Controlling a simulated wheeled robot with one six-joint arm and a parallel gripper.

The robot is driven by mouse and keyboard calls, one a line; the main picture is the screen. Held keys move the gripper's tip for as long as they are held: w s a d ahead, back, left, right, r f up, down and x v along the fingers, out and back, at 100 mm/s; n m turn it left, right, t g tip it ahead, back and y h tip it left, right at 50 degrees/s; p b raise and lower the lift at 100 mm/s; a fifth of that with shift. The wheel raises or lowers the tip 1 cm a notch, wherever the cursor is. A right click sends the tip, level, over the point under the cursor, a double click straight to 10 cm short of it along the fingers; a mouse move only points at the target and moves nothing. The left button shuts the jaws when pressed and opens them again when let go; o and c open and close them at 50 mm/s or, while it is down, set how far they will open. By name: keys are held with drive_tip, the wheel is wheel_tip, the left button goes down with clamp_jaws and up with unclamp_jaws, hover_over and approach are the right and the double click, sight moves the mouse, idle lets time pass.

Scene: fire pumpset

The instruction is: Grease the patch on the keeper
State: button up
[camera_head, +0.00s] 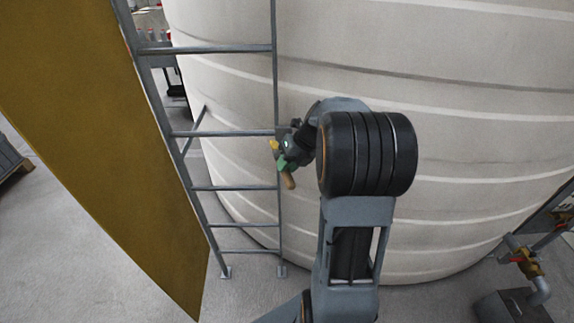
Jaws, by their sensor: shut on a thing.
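My gripper (287,157) is in the middle of the view, in front of the pale tank and by the right rail of the ladder. It is small and partly hidden behind my dark arm joint. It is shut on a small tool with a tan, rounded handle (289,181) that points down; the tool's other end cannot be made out. Green and yellow bits show at the fingers. I cannot make out the keeper or its patch in this view.
A large cream ribbed tank (470,120) fills the background. A grey metal ladder (222,133) stands before it. A big mustard-yellow panel (95,130) slants across the left. A pipe with a valve (524,257) is at lower right. Grey floor is open at lower left.

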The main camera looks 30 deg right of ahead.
drive_tip(key=shift+d, duration=0.1)
drive_tip(key=shift+s+d+r+p, duration=0.85)
drive_tip(key=shift+s+d, duration=0.8)
drive_tip(key=shift+d, duration=1.25)
drive_tip(key=shift+w+a+f, duration=0.1)
drive_tip(key=shift+w+a, duration=0.45)
drive_tip(key=shift+a, duration=0.45)
drive_tip(key=shift+w+a+r, duration=0.1)
drive_tip(key=shift+w+a, duration=0.5)
drive_tip(key=shift+a, duration=0.4)
drive_tip(key=shift+w+a+f, duration=0.1)
drive_tip(key=shift+w+a, duration=0.45)
drive_tip(key=shift+a, duration=0.45)
drive_tip(key=shift+r, duration=0.65)
drive_tip(key=s+d, duration=0.3)
drive_tip(key=d, duration=0.3)
drive_tip(key=shift+s, duration=0.3)
drive_tip(key=shift+s+a, duration=0.45)
drive_tip(key=shift+s, duration=0.4)
drive_tip(key=shift+s+a, duration=0.5)
drive_tip(key=shift+s, duration=0.4)
drive_tip(key=shift+s+a, duration=0.45)
drive_tip(key=shift+s, duration=0.4)
